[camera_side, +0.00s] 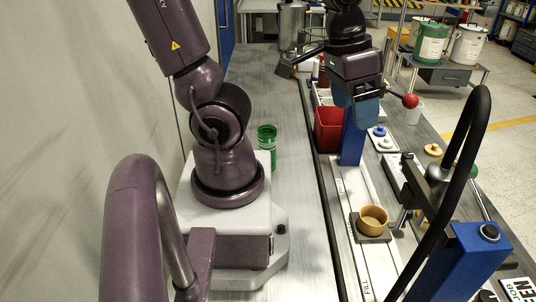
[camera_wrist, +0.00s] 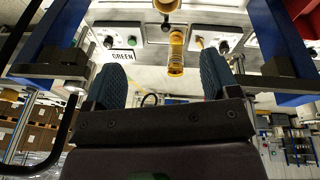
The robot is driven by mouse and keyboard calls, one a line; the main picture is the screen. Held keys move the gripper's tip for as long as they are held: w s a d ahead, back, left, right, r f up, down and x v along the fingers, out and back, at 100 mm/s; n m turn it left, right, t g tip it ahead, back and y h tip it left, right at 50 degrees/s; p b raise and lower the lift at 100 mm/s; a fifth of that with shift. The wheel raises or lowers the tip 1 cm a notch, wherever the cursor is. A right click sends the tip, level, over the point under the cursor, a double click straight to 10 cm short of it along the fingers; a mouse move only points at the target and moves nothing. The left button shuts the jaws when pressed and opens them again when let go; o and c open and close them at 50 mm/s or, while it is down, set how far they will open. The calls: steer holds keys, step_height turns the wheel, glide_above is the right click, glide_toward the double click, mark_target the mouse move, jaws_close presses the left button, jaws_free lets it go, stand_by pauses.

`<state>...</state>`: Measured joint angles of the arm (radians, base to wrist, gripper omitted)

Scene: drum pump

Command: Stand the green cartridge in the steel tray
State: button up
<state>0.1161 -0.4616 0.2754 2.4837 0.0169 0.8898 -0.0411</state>
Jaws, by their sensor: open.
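A green see-through cylinder (camera_side: 267,142), which looks like the green cartridge, stands upright on the grey bench just behind my base in the side view. Its lower part is partly hidden by my base. My gripper (camera_side: 366,108) is well to the right of it, above the strip by the blue post. In the wrist view my gripper (camera_wrist: 162,80) has its two blue-grey fingers wide apart with nothing between them. I cannot make out the steel tray for certain in either view.
A red bin (camera_side: 328,128) stands beside the blue post (camera_side: 352,143). A tan cup (camera_side: 373,219) sits on a dark block at front right. Bench around the green cylinder looks clear.

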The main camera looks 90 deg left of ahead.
steer(key=s+a+f+n+g, duration=0.1)
steer(key=a+f+n+g, duration=0.2)
steer(key=a+f+n, duration=0.3)
steer(key=n+g+y, duration=0.3)
steer(key=n+g, duration=0.1)
steer(key=n, duration=1.8)
glide_toward(267, 132)
steer(key=shift+t, duration=0.3)
steer(key=shift+s+x, duration=0.15)
steer(key=shift+x, duration=2.45)
steer(key=shift+s+x, duration=0.15)
steer(key=shift+x, duration=2.45)
steer(key=shift+d+r, duration=0.1)
steer(key=shift+r, duration=0.1)
steer(key=c, duration=1.3)
